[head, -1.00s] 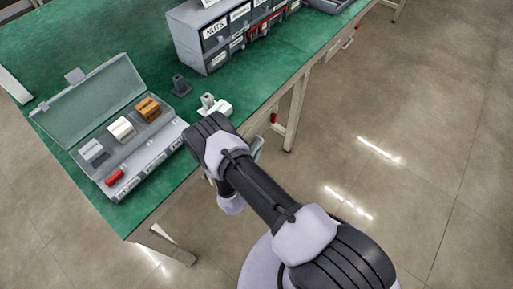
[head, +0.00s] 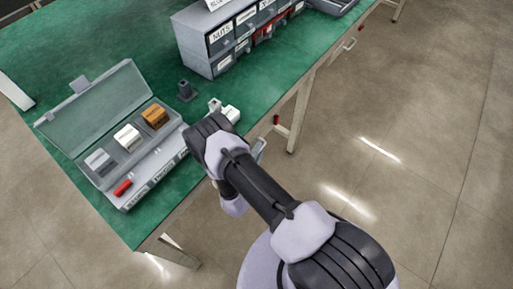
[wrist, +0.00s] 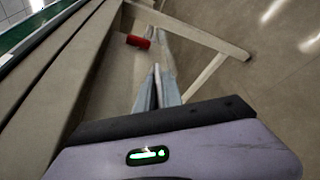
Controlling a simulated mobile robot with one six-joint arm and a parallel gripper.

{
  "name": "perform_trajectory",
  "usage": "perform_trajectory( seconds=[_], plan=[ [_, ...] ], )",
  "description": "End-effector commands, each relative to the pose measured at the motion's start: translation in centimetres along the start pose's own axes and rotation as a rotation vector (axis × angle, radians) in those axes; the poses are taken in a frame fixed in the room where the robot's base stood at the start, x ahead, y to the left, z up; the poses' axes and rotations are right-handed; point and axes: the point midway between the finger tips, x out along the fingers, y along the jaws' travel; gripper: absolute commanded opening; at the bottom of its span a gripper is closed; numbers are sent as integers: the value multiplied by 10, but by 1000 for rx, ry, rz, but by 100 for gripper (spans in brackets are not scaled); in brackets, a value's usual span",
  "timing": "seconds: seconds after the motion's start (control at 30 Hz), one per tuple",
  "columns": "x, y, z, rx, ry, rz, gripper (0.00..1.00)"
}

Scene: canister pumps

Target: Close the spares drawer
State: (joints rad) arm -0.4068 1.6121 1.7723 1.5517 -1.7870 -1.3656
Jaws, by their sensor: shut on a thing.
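No drawer marked as spares can be read in either view. A metal handle (head: 350,43) shows under the bench's front edge at the upper right in the head view; what it belongs to is unclear. My gripper (wrist: 157,88) is low beside the bench front in the wrist view, its two fingers close together. What lies between them is hidden. In the head view my arm largely hides the gripper; only a grey part of it (head: 260,148) shows just off the bench edge.
A red cylinder (wrist: 138,41) is beyond my fingertips by the bench leg (wrist: 212,72). On the green bench (head: 105,40) stand a labelled bin cabinet (head: 196,50), an open case (head: 128,196) with several blocks, and a small dark fixture (head: 186,90). Floor at right is clear.

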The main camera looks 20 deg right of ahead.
Motion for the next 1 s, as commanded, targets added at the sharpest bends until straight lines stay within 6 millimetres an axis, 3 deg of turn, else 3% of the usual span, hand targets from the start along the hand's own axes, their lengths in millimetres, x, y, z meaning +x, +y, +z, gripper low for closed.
perform_trajectory(
  seconds=[0.13, 0.17, 0.2, 0.53, 1.0],
  plan=[
    [1, 6, -5, 7, 9, 14, 0],
    [1, 6, -5, 7, 9, 14, 13],
    [1, 7, -5, 7, 9, 15, 20],
    [-8, 6, -4, 4, 10, 12, 20],
    [-115, 8, -3, 3, 13, 15, 20]
  ],
)
